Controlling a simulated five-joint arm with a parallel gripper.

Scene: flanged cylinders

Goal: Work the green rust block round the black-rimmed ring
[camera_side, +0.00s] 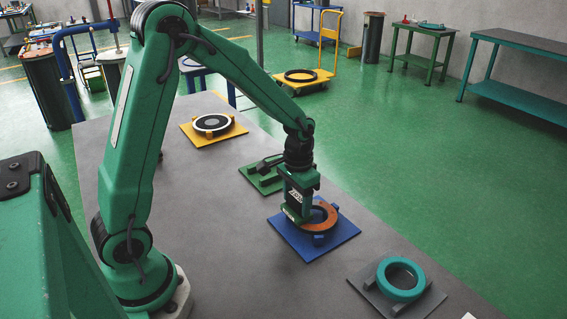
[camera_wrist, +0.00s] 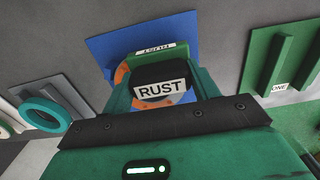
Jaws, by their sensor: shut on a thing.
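My gripper (camera_side: 299,207) is low over the left part of the blue plate (camera_side: 345,232) in the side view. It is shut on the green rust block (camera_side: 290,213), which shows a white label; in the wrist view a RUST label (camera_wrist: 160,89) sits on a dark face between green sides. A rust-orange ring (camera_side: 326,216) lies on blue supports right beside the block, partly hidden by the gripper. I cannot tell whether they touch. A ring with black and white bands (camera_side: 212,121) sits on the yellow plate (camera_side: 203,142); I cannot tell which ring is meant by black-rimmed.
A green plate (camera_side: 262,183) with bars lies behind my gripper. A teal ring (camera_side: 400,294) leans on a grey plate (camera_side: 378,305) at the front right. The grey table (camera_side: 222,220) is bare between the plates and my base.

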